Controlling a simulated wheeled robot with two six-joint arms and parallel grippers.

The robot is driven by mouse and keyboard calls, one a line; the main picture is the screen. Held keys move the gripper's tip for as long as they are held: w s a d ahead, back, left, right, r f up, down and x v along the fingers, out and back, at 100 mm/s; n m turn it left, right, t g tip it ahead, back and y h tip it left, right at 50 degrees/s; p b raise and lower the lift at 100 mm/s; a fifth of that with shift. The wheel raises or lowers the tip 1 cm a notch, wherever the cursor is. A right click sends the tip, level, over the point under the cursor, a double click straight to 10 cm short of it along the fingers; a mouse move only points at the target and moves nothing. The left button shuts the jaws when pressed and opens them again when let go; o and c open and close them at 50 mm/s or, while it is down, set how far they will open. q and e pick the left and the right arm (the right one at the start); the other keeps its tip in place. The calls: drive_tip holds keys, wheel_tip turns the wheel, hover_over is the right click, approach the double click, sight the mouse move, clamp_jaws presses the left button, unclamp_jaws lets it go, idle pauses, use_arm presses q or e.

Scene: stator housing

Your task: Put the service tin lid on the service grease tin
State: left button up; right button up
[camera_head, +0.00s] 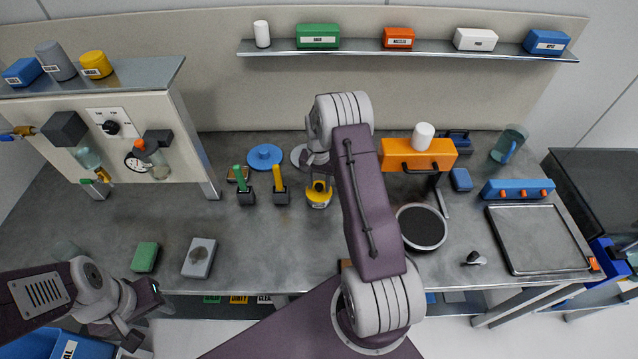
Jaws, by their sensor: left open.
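A small yellow tin (318,199) with a pale label stands mid-bench, just below the end of my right arm; it appears to be the grease tin. My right gripper (319,180) points down at the top of this tin. Its fingers are mostly hidden by the wrist, so its grip is unclear. A blue disc with a small knob (264,156) lies behind and to the left. A pale grey disc (299,157) lies partly hidden behind my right arm. I cannot tell which disc is the service tin lid. My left gripper (148,312) is open and empty at the bench's front left edge.
Green-handled (241,188) and yellow-handled (279,187) tools stand left of the tin. A green block (145,257) and grey box (199,258) lie front left.

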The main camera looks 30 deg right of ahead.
drive_tip(key=shift+r, duration=0.1)
wheel_tip(320, 180, up, 8)
drive_tip(key=shift+f+b, duration=0.1)
drive_tip(key=shift+b, duration=0.8)
drive_tip(key=shift+r, duration=0.5)
